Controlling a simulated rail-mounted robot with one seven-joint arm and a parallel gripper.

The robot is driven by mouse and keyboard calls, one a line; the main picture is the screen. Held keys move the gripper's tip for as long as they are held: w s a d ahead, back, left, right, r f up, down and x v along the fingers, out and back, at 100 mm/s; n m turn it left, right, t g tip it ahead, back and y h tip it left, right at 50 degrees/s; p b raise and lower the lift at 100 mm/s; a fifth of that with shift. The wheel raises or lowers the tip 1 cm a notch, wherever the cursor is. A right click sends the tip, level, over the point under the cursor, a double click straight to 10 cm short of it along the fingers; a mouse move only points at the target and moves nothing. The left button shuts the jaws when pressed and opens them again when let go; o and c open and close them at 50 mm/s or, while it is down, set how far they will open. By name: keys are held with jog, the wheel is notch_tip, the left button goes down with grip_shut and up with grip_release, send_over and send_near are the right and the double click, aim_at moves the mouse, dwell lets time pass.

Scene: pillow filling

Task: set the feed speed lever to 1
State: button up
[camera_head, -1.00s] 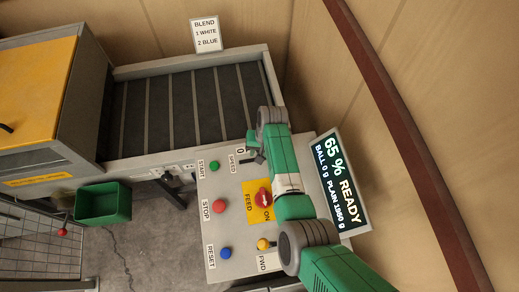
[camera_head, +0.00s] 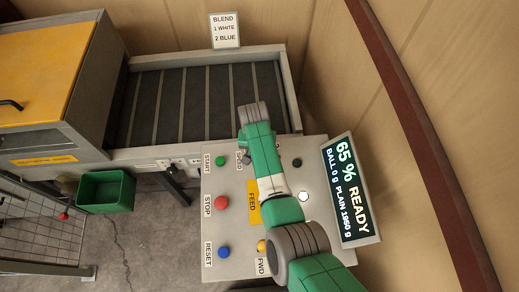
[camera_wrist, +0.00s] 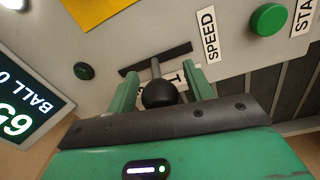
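The feed speed lever, a thin stem with a black ball knob (camera_wrist: 159,94), stands in a dark slot in the wrist view. The SPEED label (camera_wrist: 208,35) is beside the slot, and a partly covered white label with what looks like a 1 (camera_wrist: 177,78) lies behind the knob. My gripper (camera_wrist: 162,76) is open, with one green finger on each side of the knob and stem. A gap shows on both sides, though contact is hard to judge. In the head view my arm hides the lever; part of the SPEED label (camera_head: 243,160) shows.
The panel (camera_head: 300,235) carries a green START button (camera_head: 220,160), a red STOP button (camera_head: 221,202), a blue RESET button (camera_head: 223,252) and a yellow FWD knob (camera_head: 261,246). The screen (camera_head: 346,190) reads 65 % READY. A conveyor (camera_head: 190,103) lies behind the panel.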

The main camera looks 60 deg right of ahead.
jog(key=r, duration=0.7)
jog(key=shift+w+a+r, duration=0.1)
jog(key=shift+a+r, duration=0.15)
jog(key=shift+r, duration=0.15)
